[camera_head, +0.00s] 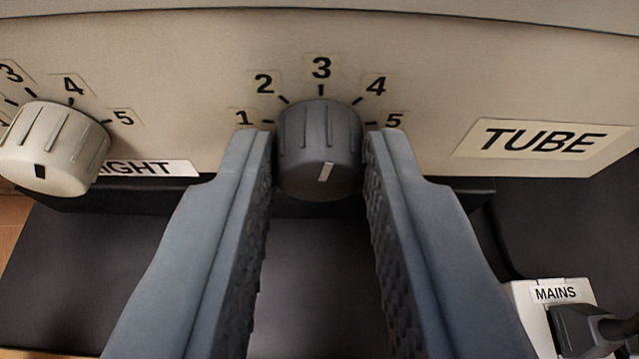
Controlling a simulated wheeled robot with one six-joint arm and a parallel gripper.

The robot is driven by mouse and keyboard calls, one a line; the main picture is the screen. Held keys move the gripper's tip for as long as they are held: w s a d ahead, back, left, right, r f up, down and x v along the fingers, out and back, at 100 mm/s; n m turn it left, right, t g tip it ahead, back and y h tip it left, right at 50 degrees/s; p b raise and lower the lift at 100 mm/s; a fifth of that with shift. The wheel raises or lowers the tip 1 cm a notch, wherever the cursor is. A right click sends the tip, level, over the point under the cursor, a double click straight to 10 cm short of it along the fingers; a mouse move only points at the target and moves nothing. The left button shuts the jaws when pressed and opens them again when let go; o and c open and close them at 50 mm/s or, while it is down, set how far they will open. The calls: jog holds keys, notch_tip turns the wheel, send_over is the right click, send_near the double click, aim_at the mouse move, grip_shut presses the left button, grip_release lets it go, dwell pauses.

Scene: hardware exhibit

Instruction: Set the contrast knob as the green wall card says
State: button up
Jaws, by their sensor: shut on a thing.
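The dark grey knob (319,143) sits on the cream panel in the middle of the head camera view, under a scale numbered 1 to 5. My gripper (319,150) is shut on this knob, one finger on each side. Any name label under the knob is hidden, so I cannot confirm that it is the contrast knob. The green wall card is not in view.
A cream knob (54,148) with its own scale stands at left above a partly hidden label ending in "IGHT" (150,168). A "TUBE" label (541,140) is at right. A white "MAINS" block (530,305) with a dark plug (580,330) is at lower right.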

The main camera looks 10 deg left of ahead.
jog(key=n+h, duration=0.2)
jog(key=n, duration=0.1)
jog(key=shift+a+f+t, duration=0.1)
jog(key=shift+a+t, duration=0.15)
jog(key=shift+t, duration=0.15)
jog(key=n+t+h, duration=0.1)
jog(key=n+h, duration=0.1)
jog(key=n, duration=0.1)
jog(key=shift+s+a+f, duration=0.1)
jog(key=shift+a, duration=0.05)
jog(key=shift+n, duration=0.3)
jog(key=o, duration=1)
jog(key=v, duration=1.7)
jog(key=shift+s+a, duration=0.1)
jog(key=shift+s, duration=0.1)
